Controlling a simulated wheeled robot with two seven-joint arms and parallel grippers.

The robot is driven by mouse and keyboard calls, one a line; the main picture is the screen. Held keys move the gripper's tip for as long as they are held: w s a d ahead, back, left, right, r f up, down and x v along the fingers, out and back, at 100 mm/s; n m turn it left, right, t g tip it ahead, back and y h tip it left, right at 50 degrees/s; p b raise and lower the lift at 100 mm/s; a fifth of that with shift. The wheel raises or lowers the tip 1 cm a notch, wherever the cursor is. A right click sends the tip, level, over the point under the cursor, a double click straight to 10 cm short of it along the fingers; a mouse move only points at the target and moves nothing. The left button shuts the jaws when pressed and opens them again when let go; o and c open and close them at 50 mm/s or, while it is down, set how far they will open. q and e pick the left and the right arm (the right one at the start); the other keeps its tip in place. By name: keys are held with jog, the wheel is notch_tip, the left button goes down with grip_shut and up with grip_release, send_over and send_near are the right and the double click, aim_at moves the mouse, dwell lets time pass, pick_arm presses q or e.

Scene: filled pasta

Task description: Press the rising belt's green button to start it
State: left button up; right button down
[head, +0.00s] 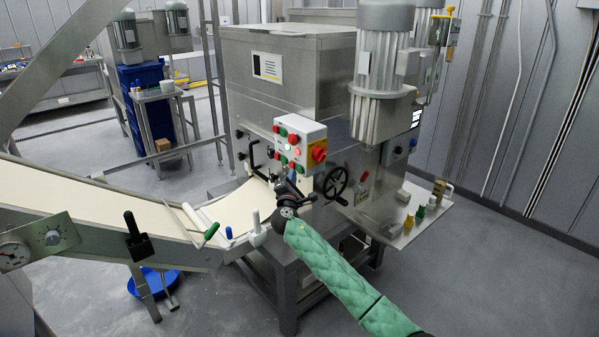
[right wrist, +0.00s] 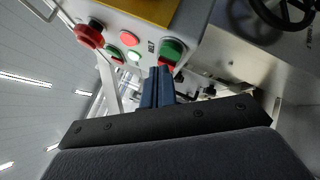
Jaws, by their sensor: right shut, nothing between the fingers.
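A control box (head: 300,138) with red and green buttons stands on the front of the steel machine. The rising belt (head: 95,215) is the cream band sloping at the left, its lower end beside the machine. My right gripper (head: 291,187) is just below the box, shut and empty. In the right wrist view its blue fingers (right wrist: 159,86) point at the box's lower edge. A large green button (right wrist: 172,49) is just beyond the fingertips; I cannot tell whether they touch it. A smaller green button (right wrist: 112,53) is further left. My left gripper is out of view.
A yellow-backed red switch (head: 318,154) and a black handwheel (head: 335,182) are close to my right arm. A steel side shelf (head: 425,225) holds small coloured items.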

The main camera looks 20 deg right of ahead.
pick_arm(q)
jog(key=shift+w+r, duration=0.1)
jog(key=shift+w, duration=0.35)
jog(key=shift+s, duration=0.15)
pick_arm(e)
jog(key=shift+w+d, duration=0.15)
jog(key=shift+d, duration=0.25)
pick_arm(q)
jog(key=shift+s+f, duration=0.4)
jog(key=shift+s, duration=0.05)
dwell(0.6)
